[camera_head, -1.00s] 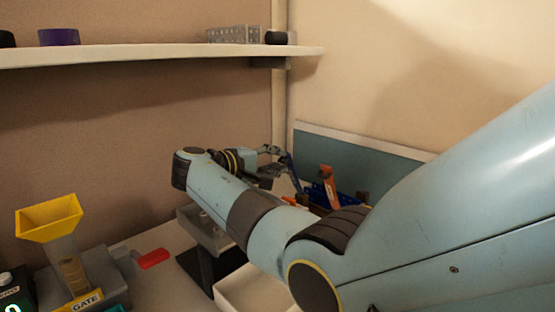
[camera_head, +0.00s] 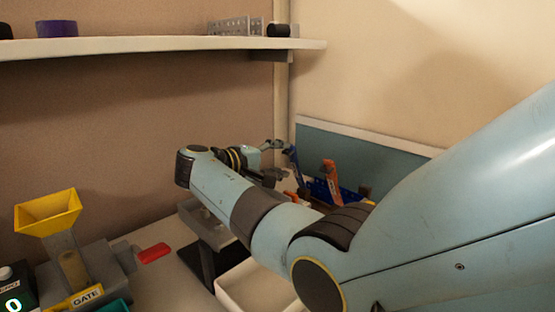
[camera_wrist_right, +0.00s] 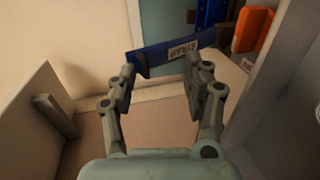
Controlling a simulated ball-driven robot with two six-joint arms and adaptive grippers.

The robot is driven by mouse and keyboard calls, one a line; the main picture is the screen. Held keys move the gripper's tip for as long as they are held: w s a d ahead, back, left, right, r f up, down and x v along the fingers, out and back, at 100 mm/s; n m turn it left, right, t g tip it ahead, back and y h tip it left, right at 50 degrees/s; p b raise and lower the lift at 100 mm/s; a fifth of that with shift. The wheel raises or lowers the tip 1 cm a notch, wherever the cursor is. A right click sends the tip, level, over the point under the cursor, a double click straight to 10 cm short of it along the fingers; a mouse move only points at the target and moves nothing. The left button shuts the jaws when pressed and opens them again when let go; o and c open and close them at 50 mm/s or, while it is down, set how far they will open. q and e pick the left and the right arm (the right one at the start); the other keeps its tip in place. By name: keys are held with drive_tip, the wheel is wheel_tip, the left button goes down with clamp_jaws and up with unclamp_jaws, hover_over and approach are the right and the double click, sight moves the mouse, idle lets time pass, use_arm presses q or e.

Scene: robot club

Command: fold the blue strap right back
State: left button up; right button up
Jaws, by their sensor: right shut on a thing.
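The blue strap (camera_wrist_right: 172,57) crosses between the fingertips of my right gripper (camera_wrist_right: 160,74) in the right wrist view. It is tilted, with its right end higher, and carries a white label with upside-down lettering. My right gripper is shut on it, with the fingers some way apart. In the head view the blue strap (camera_head: 294,166) is a thin, steep strip beside my right gripper (camera_head: 276,160), which is small and partly hidden by my wrist. My left gripper is not in view.
An orange strap (camera_head: 330,178) stands just right of the blue one, by a blue perforated part (camera_head: 320,190). A blue-grey panel (camera_head: 370,165) stands behind. A white tray (camera_head: 258,294), a grey stand (camera_head: 208,232) and a yellow funnel (camera_head: 48,212) are nearer. The shelf (camera_head: 150,48) hangs above.

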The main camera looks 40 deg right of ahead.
drive_tip(key=shift+s+f, duration=0.1)
drive_tip(key=shift+f, duration=0.15)
drive_tip(key=v, duration=0.7)
drive_tip(key=shift+a+r, duration=0.25)
